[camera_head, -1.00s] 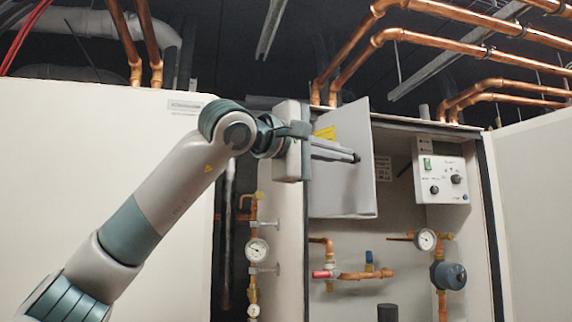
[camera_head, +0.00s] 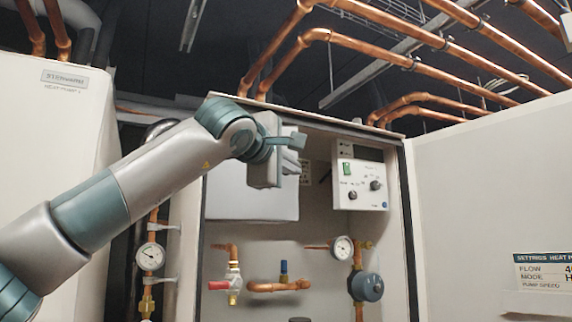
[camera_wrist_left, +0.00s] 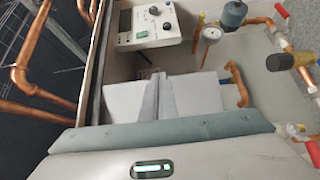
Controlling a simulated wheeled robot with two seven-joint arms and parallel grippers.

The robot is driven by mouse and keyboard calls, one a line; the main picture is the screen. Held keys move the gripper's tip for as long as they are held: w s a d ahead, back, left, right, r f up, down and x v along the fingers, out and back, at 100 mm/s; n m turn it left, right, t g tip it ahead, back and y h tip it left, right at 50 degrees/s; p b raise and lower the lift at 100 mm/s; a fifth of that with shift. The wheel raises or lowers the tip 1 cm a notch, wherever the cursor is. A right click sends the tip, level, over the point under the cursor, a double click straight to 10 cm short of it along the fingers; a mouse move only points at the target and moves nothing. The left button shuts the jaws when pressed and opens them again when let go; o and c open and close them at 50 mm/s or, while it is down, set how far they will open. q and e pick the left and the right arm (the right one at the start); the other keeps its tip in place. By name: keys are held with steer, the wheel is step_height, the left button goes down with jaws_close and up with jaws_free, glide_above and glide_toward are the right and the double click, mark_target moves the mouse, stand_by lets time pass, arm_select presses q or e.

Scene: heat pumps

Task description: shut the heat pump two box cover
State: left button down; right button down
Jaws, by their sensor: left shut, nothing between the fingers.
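The heat pump two box cover (camera_head: 232,204) is a plain white panel at the upper left inside the open cabinet. It faces forward, flat across its box; whether it is fully flush is hidden behind my arm and gripper. My left gripper (camera_head: 299,166) is shut and empty, in front of the cover's upper right part, its fingers pointing right. In the left wrist view the closed fingers (camera_wrist_left: 158,80) show in front of the white cover (camera_wrist_left: 197,98). I cannot tell whether they touch it. My right gripper is not in view.
A control panel (camera_head: 360,183) with knobs is right of the cover. Below are a red-handled valve (camera_head: 232,284), a copper pipe (camera_head: 280,286) and gauge (camera_head: 342,248). The open cabinet door (camera_head: 480,200) stands at the right. The heat pump one cabinet (camera_head: 50,160) is at left.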

arm_select(q)
steer(key=w+p, duration=0.2)
steer(key=w, duration=0.2)
steer(key=shift+w+r, duration=0.1)
steer(key=shift+r, duration=0.1)
steer(key=shift+w+f, duration=0.1)
steer(key=shift+w, duration=0.35)
steer(key=shift+s, duration=0.1)
